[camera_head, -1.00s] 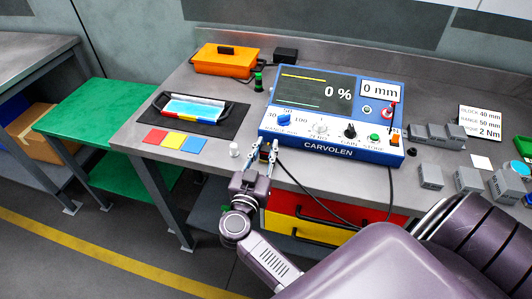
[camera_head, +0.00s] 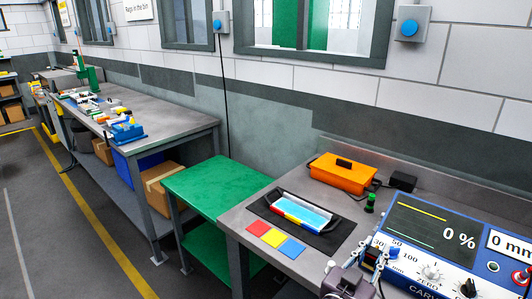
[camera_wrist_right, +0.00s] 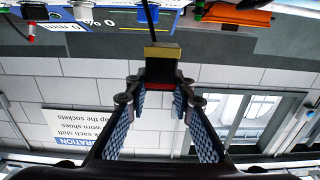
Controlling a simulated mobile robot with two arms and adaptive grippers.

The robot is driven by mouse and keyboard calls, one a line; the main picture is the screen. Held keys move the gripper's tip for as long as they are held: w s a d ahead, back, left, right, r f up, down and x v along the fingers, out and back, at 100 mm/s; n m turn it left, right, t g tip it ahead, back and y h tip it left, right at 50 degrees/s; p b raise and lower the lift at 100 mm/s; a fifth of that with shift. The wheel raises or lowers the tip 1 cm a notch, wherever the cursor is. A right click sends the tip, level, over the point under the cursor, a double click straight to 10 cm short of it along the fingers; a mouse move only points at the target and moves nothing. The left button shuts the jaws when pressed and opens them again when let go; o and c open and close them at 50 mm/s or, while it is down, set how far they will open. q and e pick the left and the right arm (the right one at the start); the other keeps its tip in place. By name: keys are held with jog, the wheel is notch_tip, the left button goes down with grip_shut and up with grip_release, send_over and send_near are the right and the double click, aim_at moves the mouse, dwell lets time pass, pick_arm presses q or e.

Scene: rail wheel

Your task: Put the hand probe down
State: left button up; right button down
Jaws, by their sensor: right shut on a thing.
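The hand probe (camera_wrist_right: 162,66) is a small dark block with a tan band and a red strip, a black cable running from it in the right wrist view. My right gripper (camera_wrist_right: 161,85) is shut on it, one finger on each side. In the head view my right gripper (camera_head: 370,262) is low right, in front of the blue CARVOLEN instrument (camera_head: 421,235), and the probe (camera_head: 373,254) is small and partly hidden between the fingers. Whether it touches the bench I cannot tell. My left gripper is not in view.
On the grey bench (camera_head: 262,262) are a black mat (camera_head: 331,236) with a blue-lined tray (camera_head: 304,211), red, yellow and blue squares (camera_head: 275,238), an orange case (camera_head: 342,174) and a green-topped black item (camera_head: 370,202). A green table (camera_head: 215,185) stands left.

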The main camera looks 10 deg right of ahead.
jog(key=shift+s, duration=0.35)
jog(key=s+a+f+n+t+y, duration=0.2)
jog(key=s+a+n+t+y, duration=0.4)
jog(key=s+a+n+y, duration=0.65)
jog(key=w+d+m+g+h, duration=0.1)
jog(key=w+d+m+h, duration=0.3)
jog(key=w+d+r+m+g+h, duration=0.1)
jog(key=w+d+m+g+h, duration=0.1)
jog(key=w+d+m+h, duration=0.2)
jog(key=w+d+r+m+g+h, duration=0.1)
jog(key=w+d+m+g+h, duration=0.1)
jog(key=w+d+m+h, duration=0.2)
jog(key=shift+w+d+r, duration=0.1)
jog(key=shift+w+d+m+g+h, duration=0.15)
jog(key=shift+w+m+g+h, duration=0.2)
jog(key=shift+w+g, duration=0.25)
